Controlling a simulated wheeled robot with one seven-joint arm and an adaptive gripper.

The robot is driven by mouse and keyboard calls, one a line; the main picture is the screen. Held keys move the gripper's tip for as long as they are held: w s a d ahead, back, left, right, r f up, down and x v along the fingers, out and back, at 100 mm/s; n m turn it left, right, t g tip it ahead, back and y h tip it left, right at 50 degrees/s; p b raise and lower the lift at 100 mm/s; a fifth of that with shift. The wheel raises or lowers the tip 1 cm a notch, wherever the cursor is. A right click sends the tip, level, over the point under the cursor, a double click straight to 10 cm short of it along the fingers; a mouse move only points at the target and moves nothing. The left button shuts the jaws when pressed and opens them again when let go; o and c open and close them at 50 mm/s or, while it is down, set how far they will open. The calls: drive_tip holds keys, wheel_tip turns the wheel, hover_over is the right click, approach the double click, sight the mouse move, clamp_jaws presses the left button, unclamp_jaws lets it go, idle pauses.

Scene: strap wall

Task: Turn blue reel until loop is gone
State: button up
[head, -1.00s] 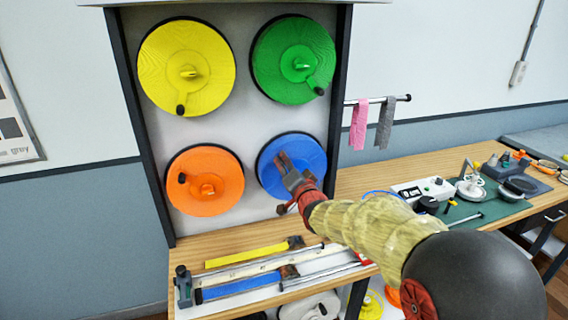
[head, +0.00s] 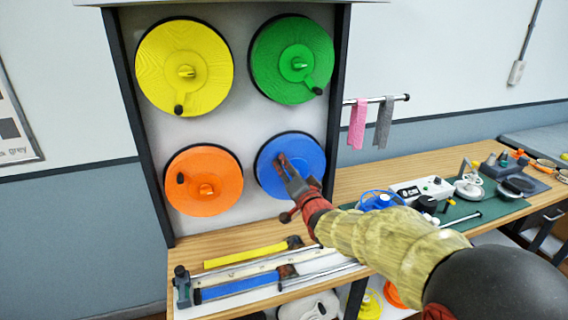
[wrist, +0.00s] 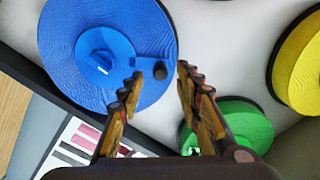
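The blue reel (head: 305,158) is the lower right of the reels on the upright panel; my gripper partly covers it in the head view. In the wrist view the blue reel (wrist: 75,62) is at upper left, with its crank arm and a dark knob (wrist: 160,71). My gripper (wrist: 160,74) is open, its fingertips on either side of the knob in that view; I cannot tell whether they touch it. In the head view my gripper (head: 280,161) is in front of the reel. A blue strap (head: 238,287) lies on a rail on the bench. I cannot make out its loop clearly.
A yellow reel (head: 160,65), a green reel (head: 275,75) and an orange reel (head: 215,172) share the panel. Pink and grey straps (head: 357,125) hang from a rod at right. Blue coiled material (head: 376,201) and tools crowd the bench's right side.

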drive_tip(key=v, duration=0.8)
drive_tip(key=shift+s, duration=0.15)
drive_tip(key=shift+r, duration=0.1)
